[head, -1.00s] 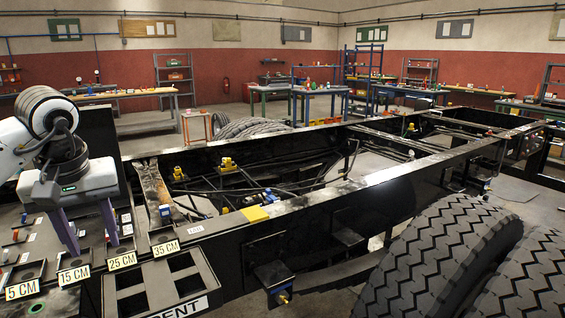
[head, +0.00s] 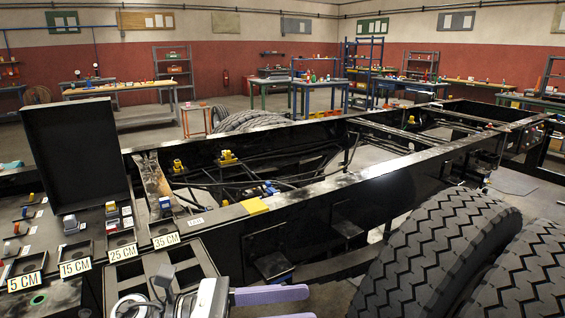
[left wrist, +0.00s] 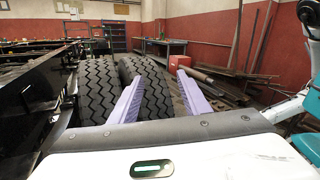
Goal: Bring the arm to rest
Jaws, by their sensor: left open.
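My left gripper (head: 308,303) is at the bottom edge of the head view, in front of the black truck chassis (head: 330,205). Its two purple fingers point to the right and are apart, with nothing between them. The lower finger is partly cut off by the picture edge. In the left wrist view the open fingers (left wrist: 160,78) point toward the big tires (left wrist: 98,85), with an empty gap between them. My right gripper is not seen in either view.
The large tires (head: 440,255) stand at the lower right. A labelled parts board with several bins and a 25 CM label (head: 123,253) lies at the left, with a raised black panel (head: 75,145) behind it. Workbenches and shelves line the far wall.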

